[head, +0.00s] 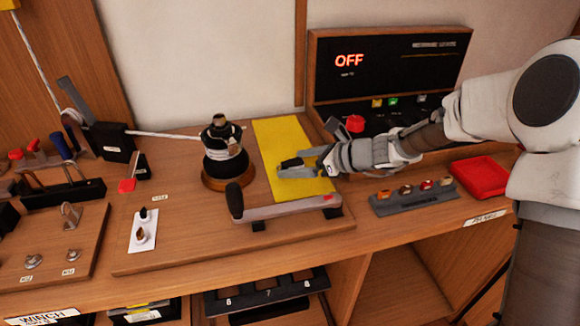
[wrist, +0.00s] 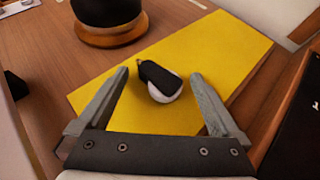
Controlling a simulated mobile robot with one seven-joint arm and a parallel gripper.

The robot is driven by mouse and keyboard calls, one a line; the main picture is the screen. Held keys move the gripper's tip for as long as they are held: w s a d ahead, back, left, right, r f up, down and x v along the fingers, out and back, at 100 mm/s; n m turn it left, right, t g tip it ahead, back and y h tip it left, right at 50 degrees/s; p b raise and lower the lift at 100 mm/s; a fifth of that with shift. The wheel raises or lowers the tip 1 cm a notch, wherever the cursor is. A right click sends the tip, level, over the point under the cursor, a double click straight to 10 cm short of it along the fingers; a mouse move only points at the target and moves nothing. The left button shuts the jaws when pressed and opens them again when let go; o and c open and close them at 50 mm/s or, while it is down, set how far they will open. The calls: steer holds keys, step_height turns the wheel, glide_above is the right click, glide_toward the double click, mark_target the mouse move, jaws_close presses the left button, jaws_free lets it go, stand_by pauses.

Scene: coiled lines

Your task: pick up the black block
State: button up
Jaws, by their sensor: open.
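A small black block (wrist: 158,76) with a rounded white part at its near end lies on a yellow mat (wrist: 120,108). In the wrist view it sits between the tips of my gripper, with a gap on each side. In the head view the black block (head: 291,162) shows as a small dark shape on the yellow mat (head: 283,135), beside my fingers. My gripper (head: 284,168) is open and empty, low over the mat, reaching in from the right. The fingers partly hide the mat around the block.
A black winch drum (head: 222,148) on a round wooden base stands left of the mat. A crank handle (head: 285,208) crosses in front. A console reading OFF (head: 385,65) stands behind, with a red knob (head: 355,123). A grey rack (head: 413,196) and red tray (head: 480,177) are right.

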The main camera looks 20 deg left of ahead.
jaws_close()
stand_by(0.3)
